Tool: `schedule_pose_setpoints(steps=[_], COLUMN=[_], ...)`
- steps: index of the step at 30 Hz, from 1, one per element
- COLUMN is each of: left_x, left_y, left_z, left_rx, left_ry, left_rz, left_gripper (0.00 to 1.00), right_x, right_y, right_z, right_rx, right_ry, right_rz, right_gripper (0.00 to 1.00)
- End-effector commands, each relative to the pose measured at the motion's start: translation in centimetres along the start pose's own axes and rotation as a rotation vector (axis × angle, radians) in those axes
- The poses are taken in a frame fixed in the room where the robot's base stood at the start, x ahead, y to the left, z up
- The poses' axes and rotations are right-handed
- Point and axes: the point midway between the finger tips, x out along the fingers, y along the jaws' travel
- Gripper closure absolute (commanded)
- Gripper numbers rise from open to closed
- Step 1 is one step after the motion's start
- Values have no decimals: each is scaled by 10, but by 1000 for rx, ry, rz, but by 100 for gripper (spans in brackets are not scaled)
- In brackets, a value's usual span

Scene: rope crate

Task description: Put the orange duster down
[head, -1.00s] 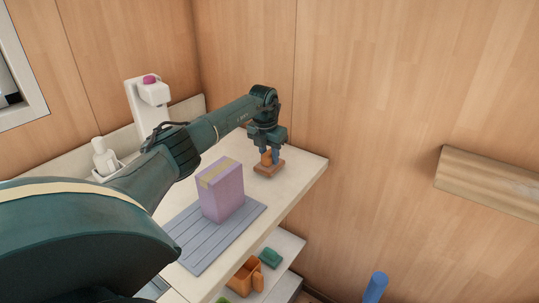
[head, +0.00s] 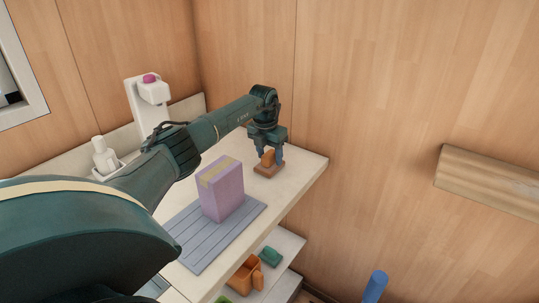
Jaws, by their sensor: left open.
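The orange duster (head: 267,171) rests on the pale counter (head: 300,163) near its far right corner, with its flat base down and its handle upright. My left gripper (head: 270,158) is right above it, open, with its blue-grey fingertips on either side of the handle. Whether the fingers touch the handle is too small to tell. My right gripper is not in view.
A purple box (head: 222,190) stands on a grey-blue slatted mat (head: 208,240) close to the duster. A white dispenser (head: 150,105) and a white bottle (head: 104,156) stand behind my arm. A lower shelf holds an orange container (head: 243,278) and a green block (head: 270,257).

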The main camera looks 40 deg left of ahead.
Motion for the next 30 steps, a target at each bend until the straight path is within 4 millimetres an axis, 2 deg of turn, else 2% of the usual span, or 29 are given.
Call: schedule_pose_setpoints(steps=[5, 12, 16, 21, 30], left_x=[-29, -82, -103, -117, -119], left_y=[1, 0, 0, 0, 0], left_z=[1, 1, 1, 0, 0], left_rx=[1, 1, -1, 0, -1], left_ry=[-6, -7, -4, -2, -1], left_rz=[1, 0, 0, 0, 0], left_gripper=[50, 50, 50, 50, 50], right_x=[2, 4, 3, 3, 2], right_y=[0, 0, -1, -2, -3], right_z=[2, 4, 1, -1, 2], right_rx=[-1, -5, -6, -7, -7], right_ry=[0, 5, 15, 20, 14], right_rz=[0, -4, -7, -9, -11], right_gripper=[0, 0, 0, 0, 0])
